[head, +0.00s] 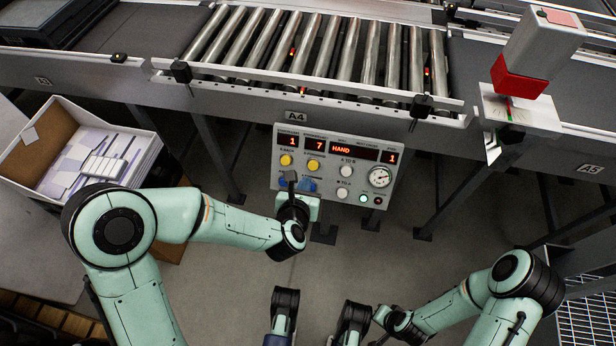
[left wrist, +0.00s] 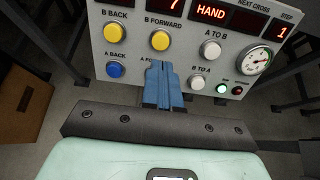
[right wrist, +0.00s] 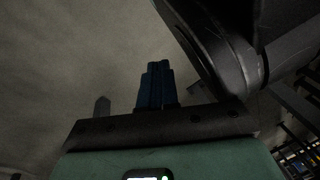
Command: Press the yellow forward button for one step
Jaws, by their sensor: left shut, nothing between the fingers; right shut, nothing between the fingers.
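The yellow forward button (head: 313,165) is on the grey control panel (head: 277,146) under the conveyor. In the left wrist view the button (left wrist: 160,41), labelled B FORWARD, is fully visible to the right of the yellow B BACK button (left wrist: 116,31). My left gripper (head: 307,186) is shut and empty in front of the panel. In the left wrist view its blue fingertips (left wrist: 164,70) show just below the forward button and cover the button under it; I cannot tell whether they touch the panel. My right gripper (right wrist: 155,70) is shut and empty, away from the panel.
A roller conveyor (head: 320,45) is above. An open carton (head: 37,150) stands at the left.

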